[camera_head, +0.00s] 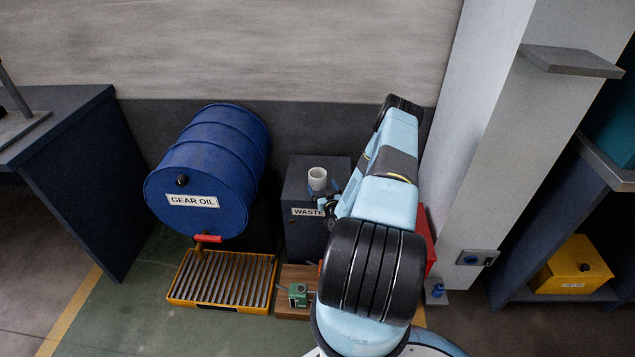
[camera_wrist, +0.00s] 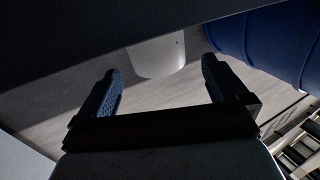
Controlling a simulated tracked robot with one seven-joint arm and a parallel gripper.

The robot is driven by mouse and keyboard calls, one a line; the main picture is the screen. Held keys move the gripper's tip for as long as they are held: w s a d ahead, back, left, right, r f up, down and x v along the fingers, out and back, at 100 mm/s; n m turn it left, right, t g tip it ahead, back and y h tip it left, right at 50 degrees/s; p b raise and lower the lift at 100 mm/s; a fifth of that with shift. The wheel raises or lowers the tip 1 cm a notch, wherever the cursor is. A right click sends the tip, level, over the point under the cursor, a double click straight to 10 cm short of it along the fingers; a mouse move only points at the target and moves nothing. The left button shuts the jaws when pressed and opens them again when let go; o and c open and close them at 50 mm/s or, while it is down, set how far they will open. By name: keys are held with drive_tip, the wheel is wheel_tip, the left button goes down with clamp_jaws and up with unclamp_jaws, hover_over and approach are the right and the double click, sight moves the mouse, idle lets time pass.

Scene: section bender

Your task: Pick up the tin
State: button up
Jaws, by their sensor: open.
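The tin looks to be the small white cylinder (camera_head: 317,178) standing upright on top of the grey waste cabinet (camera_head: 302,238). In the wrist view a pale rounded shape, likely the same tin (camera_wrist: 156,57), shows beyond and between the fingertips, cut off by a dark surface at the top. My gripper (camera_head: 322,199) is at the cabinet's top, just in front of the tin, partly hidden by my arm. In the wrist view my gripper (camera_wrist: 161,68) is open, its two dark ribbed fingers apart with nothing clamped between them.
A blue gear oil drum (camera_head: 210,165) lies left of the cabinet, above a yellow drip tray (camera_head: 188,290). A small green object (camera_head: 298,294) sits on a wooden block (camera_head: 290,312). A pale pillar (camera_head: 480,150) and a red object (camera_head: 431,245) are right of my arm.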

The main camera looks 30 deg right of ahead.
sight(320, 182)
drive_tip(key=shift+d+x, duration=0.2)
drive_tip(key=shift+x, duration=2.85)
drive_tip(key=shift+c, duration=0.2)
drive_tip(key=c, duration=0.9)
